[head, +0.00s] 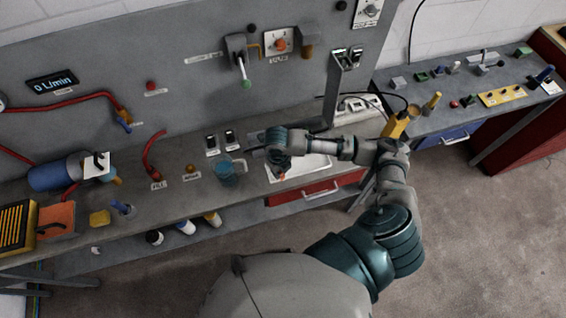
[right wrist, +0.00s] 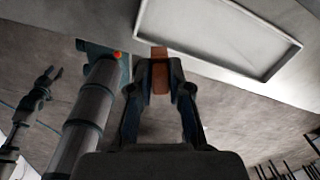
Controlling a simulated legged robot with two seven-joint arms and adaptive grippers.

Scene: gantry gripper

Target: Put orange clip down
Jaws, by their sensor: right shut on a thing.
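My right gripper (head: 280,168) reaches over the bench and is shut on the orange clip. In the head view only a small orange bit of the clip (head: 282,177) shows below the gripper. In the right wrist view the clip (right wrist: 160,76) is an orange-brown block between the fingertips (right wrist: 160,88). A shallow white tray (head: 315,166) lies on the bench just right of the gripper. In the right wrist view the tray (right wrist: 215,35) is beyond the fingertips; whether the clip touches it cannot be told. My left gripper is not seen.
A clear bluish beaker (head: 227,172) stands on the bench left of the gripper. A red drawer (head: 305,193) is under the bench edge. A side bench (head: 425,118) with small parts is at right.

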